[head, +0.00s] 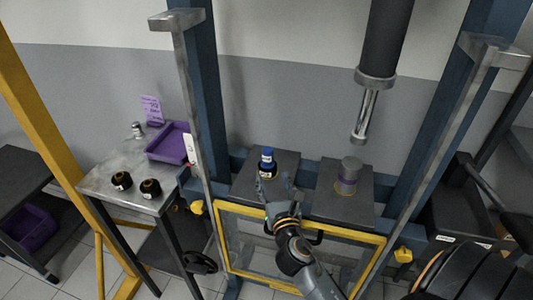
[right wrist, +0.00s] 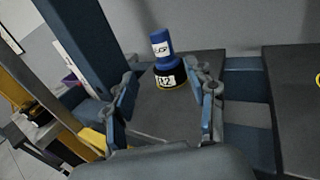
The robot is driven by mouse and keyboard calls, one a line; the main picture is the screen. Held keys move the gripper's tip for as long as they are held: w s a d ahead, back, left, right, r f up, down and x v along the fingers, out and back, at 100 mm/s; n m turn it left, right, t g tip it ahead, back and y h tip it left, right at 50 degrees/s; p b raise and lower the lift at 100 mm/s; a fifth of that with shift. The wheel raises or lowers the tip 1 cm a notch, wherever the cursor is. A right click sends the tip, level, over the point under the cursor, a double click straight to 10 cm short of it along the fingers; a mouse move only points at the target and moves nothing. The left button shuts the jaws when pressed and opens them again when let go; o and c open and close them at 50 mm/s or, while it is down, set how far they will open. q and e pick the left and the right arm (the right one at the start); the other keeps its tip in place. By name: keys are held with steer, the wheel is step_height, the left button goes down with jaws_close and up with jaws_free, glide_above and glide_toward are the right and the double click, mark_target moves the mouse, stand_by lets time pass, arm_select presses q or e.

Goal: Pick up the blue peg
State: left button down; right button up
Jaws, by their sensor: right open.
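The blue peg (head: 267,157) stands upright on the left dark plate of the press bench in the head view. Its lower part is a wider black base with a white label and a yellowish ring. In the right wrist view the blue peg (right wrist: 161,48) stands ahead of the fingers, near the middle. My right gripper (head: 278,188) is open and empty, just in front of the peg in the head view. In the right wrist view the fingers of my right gripper (right wrist: 165,95) are spread apart, with the peg beyond their tips. My left gripper is not in view.
A grey cylinder (head: 348,175) stands on the right plate (head: 332,206), under the press ram (head: 366,112). A yellow-framed guard (head: 237,207) crosses the front. A side table (head: 103,185) at left holds a purple bin (head: 168,146) and two black parts. Blue posts flank the plates.

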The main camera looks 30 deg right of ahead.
mark_target(269, 159)
steer(key=x, duration=0.5)
steer(key=shift+w+p, duration=0.2)
steer(key=shift+p, duration=0.15)
steer(key=shift+w+d, duration=0.2)
steer(key=shift+w, duration=0.05)
steer(key=shift+w+d+r+p, duration=0.35)
steer(key=shift+w+d+p, duration=0.15)
steer(key=shift+w, duration=0.25)
steer(key=shift+x, duration=1.2)
steer(key=shift+w+d+f, duration=0.25)
steer(key=shift+w, duration=0.15)
steer(key=shift+s+r, duration=0.1)
steer(key=shift+s, duration=0.05)
steer(key=shift+c, duration=0.2)
steer(key=c, duration=0.4)
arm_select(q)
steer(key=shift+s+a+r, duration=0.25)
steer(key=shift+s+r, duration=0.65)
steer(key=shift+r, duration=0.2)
arm_select(e)
jaws_close()
